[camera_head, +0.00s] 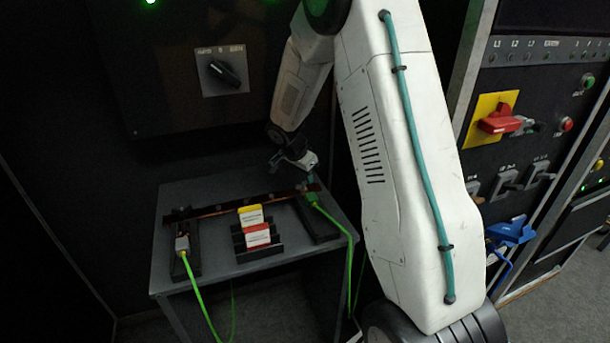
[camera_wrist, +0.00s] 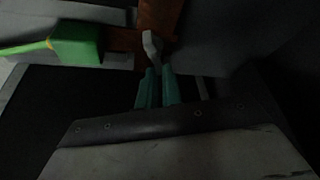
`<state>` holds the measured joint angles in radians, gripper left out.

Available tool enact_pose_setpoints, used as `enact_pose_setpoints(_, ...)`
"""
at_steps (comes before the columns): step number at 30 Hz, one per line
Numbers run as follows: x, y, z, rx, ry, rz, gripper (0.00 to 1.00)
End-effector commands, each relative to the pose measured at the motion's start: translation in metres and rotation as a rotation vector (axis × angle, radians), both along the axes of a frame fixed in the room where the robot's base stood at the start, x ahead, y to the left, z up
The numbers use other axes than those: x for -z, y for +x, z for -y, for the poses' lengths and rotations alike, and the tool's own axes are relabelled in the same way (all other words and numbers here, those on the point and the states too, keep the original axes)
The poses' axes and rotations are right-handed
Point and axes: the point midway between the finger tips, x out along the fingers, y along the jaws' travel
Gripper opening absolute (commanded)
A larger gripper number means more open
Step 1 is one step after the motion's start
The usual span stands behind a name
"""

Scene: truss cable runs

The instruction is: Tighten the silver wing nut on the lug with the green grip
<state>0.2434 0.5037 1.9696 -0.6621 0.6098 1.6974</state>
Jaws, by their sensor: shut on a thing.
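The lug with the green grip (camera_head: 311,197) is at the right end of the copper bar (camera_head: 236,203) on the small table. In the wrist view the green grip (camera_wrist: 78,42) is at upper left, beside the copper-coloured bar (camera_wrist: 160,18). The silver wing nut (camera_wrist: 152,44) stands at the tips of my gripper's teal fingers. My gripper (camera_wrist: 157,74) is shut on the wing nut; the fingers hide its lower part. In the head view my gripper (camera_head: 306,181) is over the bar's right end, and the nut there is too small to make out.
A second lug with a grey grip (camera_head: 182,243) is at the bar's left end. A black holder (camera_head: 262,252) with a yellow card (camera_head: 250,213) and a red-and-white card (camera_head: 257,236) stands before the bar. Green cables hang off the table (camera_head: 215,262). A switch panel (camera_head: 505,130) is at right.

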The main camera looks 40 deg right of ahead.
Motion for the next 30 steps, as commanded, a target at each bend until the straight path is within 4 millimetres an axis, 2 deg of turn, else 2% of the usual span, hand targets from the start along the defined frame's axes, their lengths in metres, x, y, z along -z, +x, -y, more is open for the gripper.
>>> enact_pose_setpoints(6,0.0013,-0.0034,-0.0012,0.188,0.002,-0.002,0.00)
enact_pose_setpoints(15,0.0015,-0.0067,-0.0017,0.375,0.002,-0.003,0.00)
enact_pose_setpoints(30,0.0012,-0.0079,-0.0022,0.465,0.004,-0.001,0.00)
